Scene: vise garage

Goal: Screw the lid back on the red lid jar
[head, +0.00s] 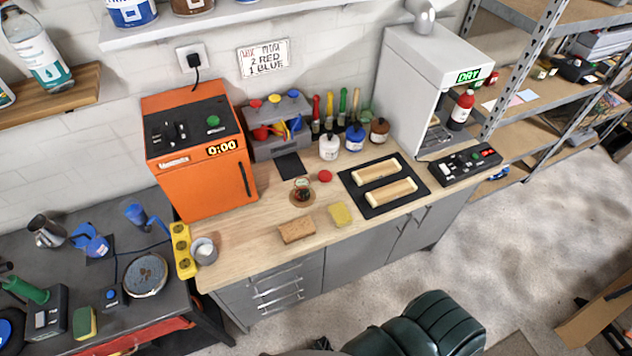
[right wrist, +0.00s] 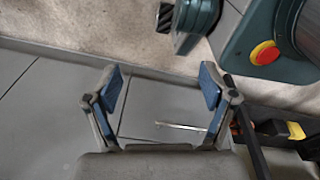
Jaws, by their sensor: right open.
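A small glass jar (head: 303,190) with dark contents stands on a round brown coaster (head: 313,199) near the middle of the wooden worktop. A red lid (head: 325,176) lies on the worktop just behind and to the right of the jar, apart from it. My right gripper (right wrist: 163,85) shows only in the right wrist view. Its two blue-padded fingers are spread, with nothing between them; grey cabinet fronts lie beyond. The jar and lid are not in that view. My left gripper is in neither view.
A brown block (head: 297,230) and a yellow sponge (head: 341,215) lie at the worktop's front edge. A black tray (head: 411,204) with two wooden pieces is right of the jar. White, blue and brown bottles stand behind. An orange oven (head: 205,175) stands left.

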